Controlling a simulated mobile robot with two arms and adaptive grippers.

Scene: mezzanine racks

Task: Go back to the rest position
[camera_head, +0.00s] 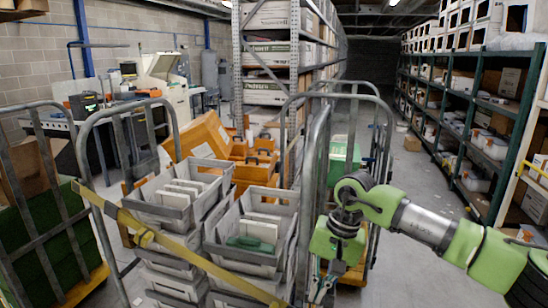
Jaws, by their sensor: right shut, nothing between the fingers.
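My right arm comes in from the right edge, with green and grey links. My right gripper (323,289) hangs at its end, pointing down at the bottom of the view. It is shut and nothing shows between its fingers. It is just right of the grey crates (241,262) on the roll cage; whether it touches the cage frame I cannot tell. My left gripper is not in view.
Stacked grey crates stand in a metal roll cage (318,140) with a yellow strap (160,240). Orange bins (206,136) are behind. Another cage (50,235) is at left. Green shelving (483,85) lines the right. The aisle floor (410,180) has free room.

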